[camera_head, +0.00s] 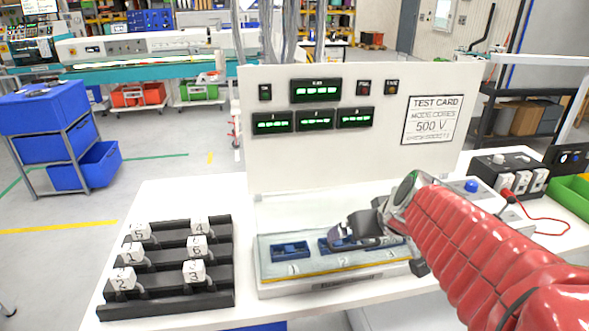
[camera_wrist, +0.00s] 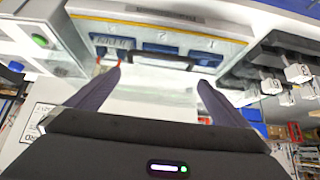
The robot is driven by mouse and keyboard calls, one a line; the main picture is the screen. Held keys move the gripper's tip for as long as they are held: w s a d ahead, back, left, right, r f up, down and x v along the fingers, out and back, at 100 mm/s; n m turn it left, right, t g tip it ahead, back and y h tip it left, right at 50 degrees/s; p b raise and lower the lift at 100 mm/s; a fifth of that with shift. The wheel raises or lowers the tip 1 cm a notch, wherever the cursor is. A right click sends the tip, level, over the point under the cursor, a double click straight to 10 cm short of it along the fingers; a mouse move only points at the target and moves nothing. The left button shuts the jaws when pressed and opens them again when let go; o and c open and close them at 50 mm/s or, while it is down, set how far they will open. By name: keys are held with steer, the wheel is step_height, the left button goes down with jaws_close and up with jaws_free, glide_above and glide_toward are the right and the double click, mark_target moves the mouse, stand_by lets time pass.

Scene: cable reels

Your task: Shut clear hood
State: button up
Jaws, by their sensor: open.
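The test fixture's white base (camera_head: 330,286) stands on the bench, with a yellow strip along its front. Blue sockets (camera_head: 291,251) numbered 1 to 3 sit in it. The clear hood (camera_wrist: 155,88) is hard to make out. Its dark handle (camera_wrist: 160,60) shows in the wrist view set back from the yellow-edged front, so the hood seems not flat; its exact angle I cannot tell. My gripper (camera_head: 357,232) is over the middle socket, hiding part of the fixture. In the wrist view my gripper (camera_wrist: 160,76) is open, its fingers on either side of the handle, seemingly not clamped on it.
A white upright panel (camera_head: 350,160) with green displays and a test card stands behind the fixture. A black rack (camera_head: 165,295) with several numbered white blocks is at left. A black box (camera_head: 505,170) and a red cable (camera_head: 540,219) are at right.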

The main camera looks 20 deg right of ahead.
steer(key=v, duration=1)
stand_by(0.4)
steer(key=s+a+f+g, duration=0.1)
steer(key=s+a+f, duration=0.2)
steer(key=a, duration=0.3)
steer(key=s+a+f+n+g, duration=0.1)
steer(key=s+a+f, duration=0.3)
steer(key=a+f, duration=0.2)
steer(key=shift+a+y, duration=0.3)
steer(key=shift+a, duration=0.1)
steer(key=shift+d, duration=0.1)
stand_by(1.0)
